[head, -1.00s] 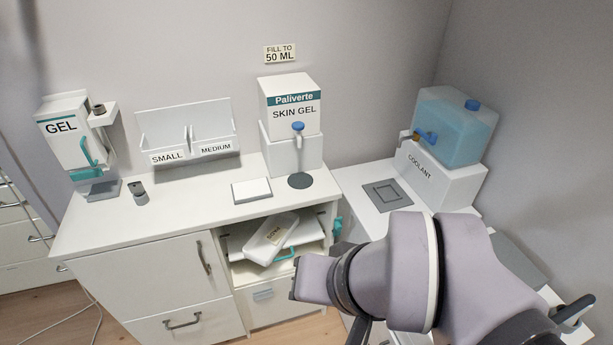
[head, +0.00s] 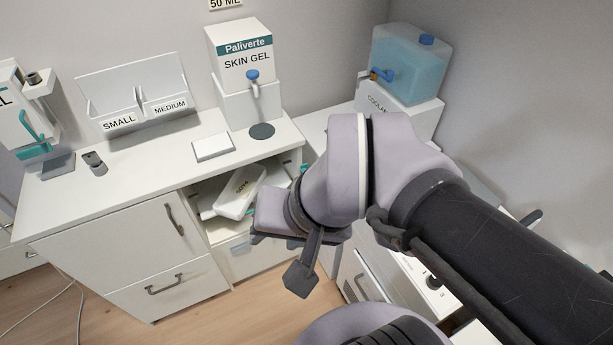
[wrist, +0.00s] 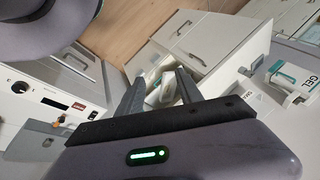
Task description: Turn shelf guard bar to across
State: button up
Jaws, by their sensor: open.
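A small teal piece (head: 304,168) shows at the compartment's right side, partly hidden by my arm. It may be part of the guard bar; I cannot make out the bar's whole length or its angle. In the wrist view, my gripper (wrist: 157,78) is open and empty, its dark fingers pointing towards the shelf, with the white box (wrist: 160,92) seen between them. In the head view my arm hides the right part of the opening.
On the counter stand the skin gel dispenser (head: 241,55), a white pad (head: 213,147) and the small/medium bin (head: 140,100). The coolant tank (head: 410,65) stands at the right. A cabinet door with a handle (head: 174,219) is left of the shelf. The floor (head: 215,300) in front is clear.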

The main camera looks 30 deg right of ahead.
jog(key=w+a+f+m+g+y+p, duration=0.1)
jog(key=w+a+f+m+y, duration=0.15)
jog(key=w+m+y, duration=0.4)
jog(key=w+a+f+m+g+y+p, duration=0.1)
jog(key=w+a+f+m+g+y, duration=0.15)
jog(key=w+m+y, duration=0.45)
jog(key=w+d+f+m+t, duration=0.7)
jog(key=w+d+m+t, duration=0.2)
jog(key=t, duration=0.1)
jog(key=s+d+f+m+t+h+p, duration=0.1)
jog(key=s+d+f+m+t+h, duration=0.15)
jog(key=d+f+m+h, duration=0.8)
jog(key=s+d+f+m+t+h, duration=0.1)
jog(key=d+f+m+t+h, duration=0.3)
jog(key=d+f+m+h, duration=0.7)
jog(key=w+a+f+n+y+b, duration=0.2)
jog(key=w+f+n+y+b, duration=0.1)
jog(key=w, duration=1.3)
jog(key=shift+w+a+n+y+b, duration=0.15)
jog(key=shift+w+n+y+b, duration=0.2)
jog(key=shift+y+b, duration=0.5)
